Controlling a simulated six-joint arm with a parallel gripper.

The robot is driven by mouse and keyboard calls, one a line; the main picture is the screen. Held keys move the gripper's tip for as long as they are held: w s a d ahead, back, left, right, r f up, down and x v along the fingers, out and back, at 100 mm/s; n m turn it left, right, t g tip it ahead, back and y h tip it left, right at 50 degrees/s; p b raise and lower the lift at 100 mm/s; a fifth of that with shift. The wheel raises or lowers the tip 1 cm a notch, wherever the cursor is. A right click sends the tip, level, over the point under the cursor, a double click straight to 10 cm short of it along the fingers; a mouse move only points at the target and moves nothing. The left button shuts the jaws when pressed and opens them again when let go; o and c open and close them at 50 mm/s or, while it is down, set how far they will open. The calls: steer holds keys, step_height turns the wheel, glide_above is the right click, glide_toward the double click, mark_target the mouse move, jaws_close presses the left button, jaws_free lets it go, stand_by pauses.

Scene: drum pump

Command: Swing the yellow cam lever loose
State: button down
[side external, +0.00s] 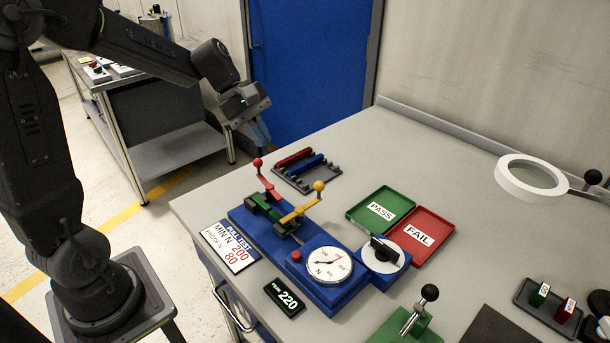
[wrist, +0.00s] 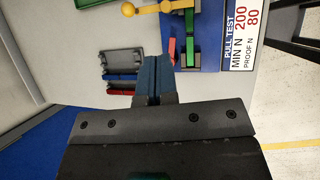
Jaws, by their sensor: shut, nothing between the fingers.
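The yellow cam lever (side external: 300,212) is on the blue pull-test fixture (side external: 245,218), its round yellow knob raised and pointing to the back right. In the wrist view the yellow lever (wrist: 150,8) shows at the top edge, partly cut off. A red lever (side external: 268,184) with a red knob stands beside it on the fixture. My gripper (side external: 264,148) is above and behind the fixture, apart from both levers. Its blue fingers (wrist: 153,66) are together, with nothing between them in the wrist view. A green part (side external: 265,206) sits between the levers.
A rack with red and blue bars (side external: 306,166) stands behind the fixture. A round gauge (side external: 328,265) and a black-handled dial (side external: 384,252) are to its right. Green PASS (side external: 380,210) and red FAIL (side external: 421,235) trays lie beyond. The back right of the table is mostly clear.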

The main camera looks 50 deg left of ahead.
steer(key=w+a+f+n+h, duration=0.1)
steer(key=w+a+f+n, duration=0.2)
steer(key=a+n, duration=0.1)
steer(key=shift+w+a+n+t+h, duration=0.25)
steer(key=shift+w+n+t+h, duration=0.05)
steer(key=shift+w+n+h, duration=0.1)
steer(key=d+r+x, duration=0.1)
steer(key=x, duration=1.2)
steer(key=shift+w+d+r, duration=0.2)
steer(key=shift+w+d, duration=0.15)
steer(key=shift+d, duration=0.05)
